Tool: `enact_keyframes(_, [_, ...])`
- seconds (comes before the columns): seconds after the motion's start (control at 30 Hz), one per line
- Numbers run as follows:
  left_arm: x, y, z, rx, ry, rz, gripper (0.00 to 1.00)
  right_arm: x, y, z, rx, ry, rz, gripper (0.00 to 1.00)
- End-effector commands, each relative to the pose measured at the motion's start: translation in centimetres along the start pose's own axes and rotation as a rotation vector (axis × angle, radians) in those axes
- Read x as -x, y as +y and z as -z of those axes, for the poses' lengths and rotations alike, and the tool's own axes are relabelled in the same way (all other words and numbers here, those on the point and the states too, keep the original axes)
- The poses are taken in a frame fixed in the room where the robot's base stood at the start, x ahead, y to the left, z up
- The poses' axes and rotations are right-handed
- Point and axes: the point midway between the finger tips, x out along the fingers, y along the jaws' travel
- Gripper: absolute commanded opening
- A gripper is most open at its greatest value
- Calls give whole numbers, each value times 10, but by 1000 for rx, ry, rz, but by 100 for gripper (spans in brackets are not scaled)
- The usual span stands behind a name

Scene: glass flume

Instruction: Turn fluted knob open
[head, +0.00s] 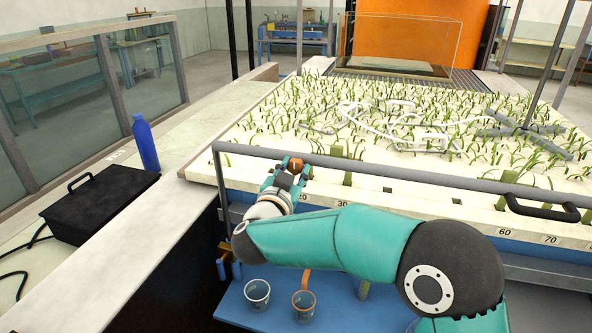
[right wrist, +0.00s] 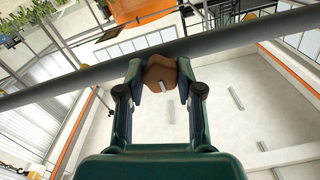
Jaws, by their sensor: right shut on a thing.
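The fluted knob (head: 295,163) is a small brown-orange piece near the left end of the grey rail at the front of the planted bed. My right gripper (head: 293,172) is shut on it, reaching up to it from below. In the right wrist view the knob (right wrist: 160,70) sits between the two dark fingertips of my right gripper (right wrist: 162,82), with a pale mark on its face. The fingers hide its sides. What the knob is fixed to is hard to make out. My left gripper is not in view.
The grey rail (head: 400,179) crosses just by the knob, and passes close beyond the fingertips in the right wrist view (right wrist: 230,40). A blue bottle (head: 145,144) and black case (head: 98,203) stand at left. Two cups, grey (head: 257,294) and orange-rimmed (head: 304,305), stand below.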

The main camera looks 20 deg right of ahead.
Motion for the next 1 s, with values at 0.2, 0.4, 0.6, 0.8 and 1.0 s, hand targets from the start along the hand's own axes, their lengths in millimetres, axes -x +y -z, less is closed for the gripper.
enact_keyframes(0.2, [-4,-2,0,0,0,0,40,1,1,-1,-26,6,-17,1])
enact_keyframes(0.4, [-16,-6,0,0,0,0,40,1,1,-4,-104,5,-17,1])
enact_keyframes(0.6, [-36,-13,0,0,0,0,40,1,2,-5,-246,7,-16,1])
enact_keyframes(0.8, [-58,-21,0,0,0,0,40,1,2,-6,-428,7,-15,1])
enact_keyframes(1.0, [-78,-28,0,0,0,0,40,1,3,-6,-619,9,-15,1])
